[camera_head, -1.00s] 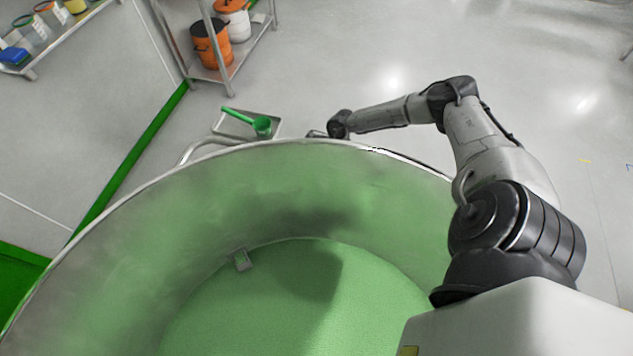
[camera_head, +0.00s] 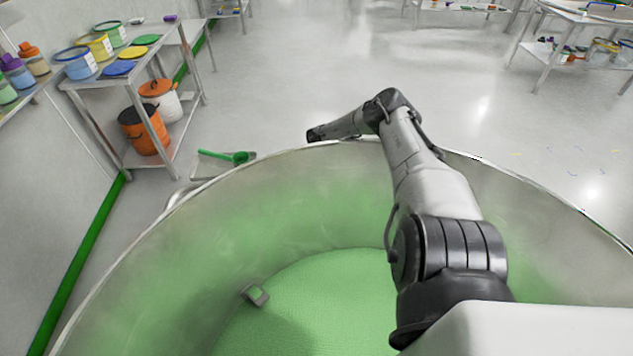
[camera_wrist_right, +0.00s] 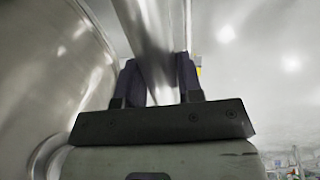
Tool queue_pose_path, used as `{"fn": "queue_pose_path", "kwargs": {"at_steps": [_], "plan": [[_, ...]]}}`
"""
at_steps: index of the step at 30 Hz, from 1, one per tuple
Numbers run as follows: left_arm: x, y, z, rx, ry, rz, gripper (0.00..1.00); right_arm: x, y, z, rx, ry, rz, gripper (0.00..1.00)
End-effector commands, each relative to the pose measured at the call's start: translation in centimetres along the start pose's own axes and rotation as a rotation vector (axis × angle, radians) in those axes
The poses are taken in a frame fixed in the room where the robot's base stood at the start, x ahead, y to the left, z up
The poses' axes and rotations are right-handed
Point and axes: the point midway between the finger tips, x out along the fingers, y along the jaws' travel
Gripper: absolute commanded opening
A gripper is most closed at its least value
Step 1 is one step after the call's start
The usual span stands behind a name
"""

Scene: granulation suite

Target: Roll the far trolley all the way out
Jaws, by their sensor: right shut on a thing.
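A large round steel tub (camera_head: 330,200), apparently the trolley's bowl, fills the lower head view. Green powder (camera_head: 330,300) covers its floor and green dust coats its wall. Its wheels and base are out of view. My right arm reaches across the tub and its forearm ends just past the far rim, where the gripper is hidden in the head view. In the right wrist view my right gripper (camera_wrist_right: 159,78) is shut on a shiny metal bar (camera_wrist_right: 150,30), with the curved steel tub wall close on the left. My left gripper is in neither view.
A tray with a green scoop (camera_head: 238,157) lies beyond the rim at left. A steel shelf (camera_head: 168,48) holds tubs and lids, with an orange bucket (camera_head: 143,130) below. Another bench (camera_head: 560,15) stands far right. Open pale floor (camera_head: 400,70) lies beyond the tub.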

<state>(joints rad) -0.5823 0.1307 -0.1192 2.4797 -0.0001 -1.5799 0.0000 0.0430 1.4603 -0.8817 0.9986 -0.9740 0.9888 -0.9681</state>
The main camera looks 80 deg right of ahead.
Motion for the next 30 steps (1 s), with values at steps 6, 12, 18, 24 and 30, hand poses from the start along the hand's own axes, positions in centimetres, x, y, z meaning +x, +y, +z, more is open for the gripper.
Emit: {"fn": "queue_pose_path", "kwargs": {"at_steps": [6,12,18,24,30], "plan": [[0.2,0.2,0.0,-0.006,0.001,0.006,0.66,0.3,-0.6,-0.4,0.000,0.003,-0.022,0.00],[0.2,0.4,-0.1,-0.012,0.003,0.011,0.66,0.2,-0.6,-0.4,0.001,0.004,-0.023,0.46],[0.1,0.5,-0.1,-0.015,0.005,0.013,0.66,0.0,-0.6,-0.3,0.001,0.002,-0.020,0.59],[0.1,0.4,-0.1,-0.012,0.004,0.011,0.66,0.0,-0.5,-0.2,0.001,0.001,-0.017,0.59],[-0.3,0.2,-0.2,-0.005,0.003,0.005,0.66,-0.9,-0.4,-0.2,0.001,0.001,-0.017,0.59]]}}
